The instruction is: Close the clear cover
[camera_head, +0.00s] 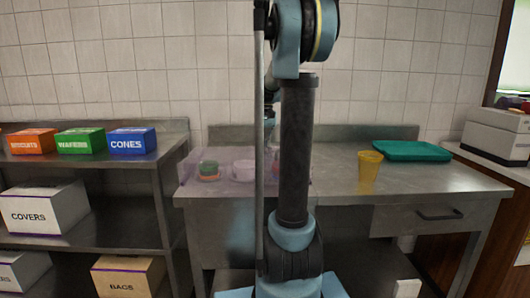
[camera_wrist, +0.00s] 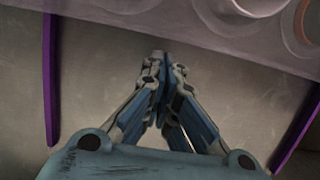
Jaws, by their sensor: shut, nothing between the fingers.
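The clear cover (camera_head: 190,167) is a see-through, purplish panel at the left part of the steel counter in the head view. It stands by a group of small round tubs, and my arm hides part of it. One tub (camera_head: 209,171) has a green and reddish look; a paler one (camera_head: 243,171) is beside it. In the wrist view, my gripper (camera_wrist: 158,58) is shut and empty, pointing toward a grey edge with round tubs (camera_wrist: 245,8) beyond it. Purple strips (camera_wrist: 50,80) show on both sides; I cannot tell whether they belong to the cover. My fingers are hidden in the head view.
A yellow cup (camera_head: 369,172) and a teal tray (camera_head: 412,151) stand on the counter (camera_head: 430,180) to the right. A shelf at left holds boxes, including a blue CONES box (camera_head: 132,141). A tiled wall closes the back. The counter's front right is clear.

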